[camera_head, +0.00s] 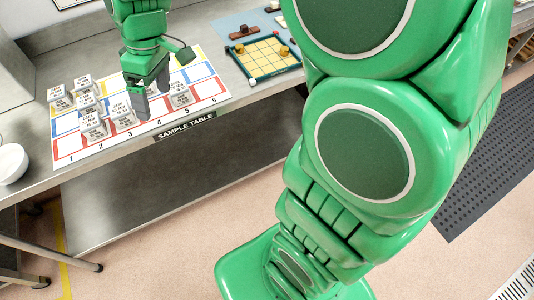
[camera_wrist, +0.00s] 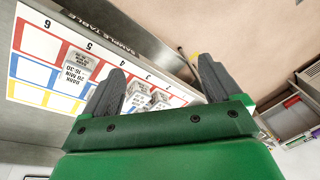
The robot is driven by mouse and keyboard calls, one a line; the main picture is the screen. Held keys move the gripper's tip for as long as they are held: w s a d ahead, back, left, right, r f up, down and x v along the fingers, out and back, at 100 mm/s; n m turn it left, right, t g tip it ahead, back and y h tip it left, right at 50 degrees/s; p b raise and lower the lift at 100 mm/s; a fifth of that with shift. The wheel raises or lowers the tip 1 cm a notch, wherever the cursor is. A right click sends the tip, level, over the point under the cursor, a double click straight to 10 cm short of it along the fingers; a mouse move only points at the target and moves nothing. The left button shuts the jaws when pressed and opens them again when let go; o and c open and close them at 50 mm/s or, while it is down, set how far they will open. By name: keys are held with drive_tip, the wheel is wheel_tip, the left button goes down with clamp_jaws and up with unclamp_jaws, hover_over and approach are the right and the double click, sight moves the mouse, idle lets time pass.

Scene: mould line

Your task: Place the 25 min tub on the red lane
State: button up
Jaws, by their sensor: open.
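Several white labelled tubs stand on a lane mat (camera_head: 210,88) on the sample table. I cannot tell which one is the 25 min tub; most labels are too small to read. The red lane (camera_head: 207,89) runs along the mat's front edge by the numbers; two tubs (camera_head: 94,130) (camera_head: 122,119) stand at its left part. My gripper (camera_head: 150,98) is open above the mat, left of a separate tub (camera_head: 181,97). In the wrist view, my gripper (camera_wrist: 165,80) has nothing between its fingers, with a tub (camera_wrist: 77,64) left of them and others (camera_wrist: 139,95) partly behind them.
A yellow board with a dark rim (camera_head: 265,58) lies right of the mat. A white bowl (camera_head: 12,163) sits at the left edge. The table's front edge is close to the red lane.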

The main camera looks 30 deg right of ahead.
drive_tip(key=s+d+f+m+h, duration=0.1)
drive_tip(key=s+d+m, duration=0.4)
drive_tip(key=s, duration=0.7)
drive_tip(key=s+d+f+m+g+h, duration=0.1)
drive_tip(key=s+d+m, duration=0.4)
drive_tip(key=s+d, duration=0.4)
drive_tip(key=s, duration=0.2)
drive_tip(key=shift+s, duration=0.4)
